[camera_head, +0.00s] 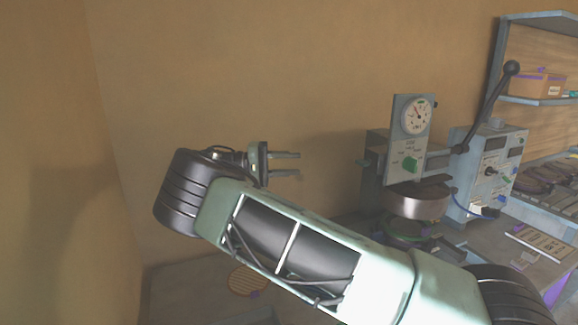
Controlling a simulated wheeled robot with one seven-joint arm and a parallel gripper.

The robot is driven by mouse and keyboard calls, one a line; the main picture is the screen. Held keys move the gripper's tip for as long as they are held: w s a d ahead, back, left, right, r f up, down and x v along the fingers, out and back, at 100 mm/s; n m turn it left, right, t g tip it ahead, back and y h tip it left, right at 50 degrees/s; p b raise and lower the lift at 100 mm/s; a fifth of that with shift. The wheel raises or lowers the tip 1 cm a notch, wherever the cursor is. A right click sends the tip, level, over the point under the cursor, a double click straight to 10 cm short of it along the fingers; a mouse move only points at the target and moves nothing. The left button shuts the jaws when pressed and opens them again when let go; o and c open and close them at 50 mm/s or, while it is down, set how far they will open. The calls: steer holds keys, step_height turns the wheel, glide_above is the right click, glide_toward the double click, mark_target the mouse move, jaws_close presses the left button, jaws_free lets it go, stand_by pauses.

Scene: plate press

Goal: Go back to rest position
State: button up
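My gripper (298,164) shows at the end of my arm, left of the middle of the head view. Its two thin dark fingers point right and stand apart, with nothing visible between them. It is in the air in front of the tan wall, well left of the plate press (376,155). The press has a round dial gauge (417,115), a green knob (410,164) and a round metal plate part (416,203) low at its front. My arm hides part of the bench below the press.
Shelves (545,101) with a cardboard box (537,84) are at the far right. A round brown disc (248,281) lies on the bench below my arm. The wall side at upper left is clear.

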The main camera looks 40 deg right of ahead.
stand_by(0.6)
steer(key=s+f+n+t+y, duration=0.3)
steer(key=s+f+y, duration=0.15)
steer(key=f, duration=0.25)
steer(key=s+a+f+n+t+y, duration=0.1)
steer(key=s+a+f+n+y, duration=0.15)
steer(key=a, duration=0.25)
steer(key=s+a+f+n+t+y, duration=0.1)
steer(key=s+a+n+y, duration=0.1)
steer(key=s+a, duration=0.25)
steer(key=s+a+r+n+t+y, duration=0.3)
steer(key=s+a+n+t+y, duration=0.2)
steer(key=s+a, duration=1.5)
steer(key=s+n+y, duration=0.1)
steer(key=s+n, duration=0.1)
steer(key=s, duration=0.1)
steer(key=shift+r+t, duration=0.2)
steer(key=shift+t, duration=0.1)
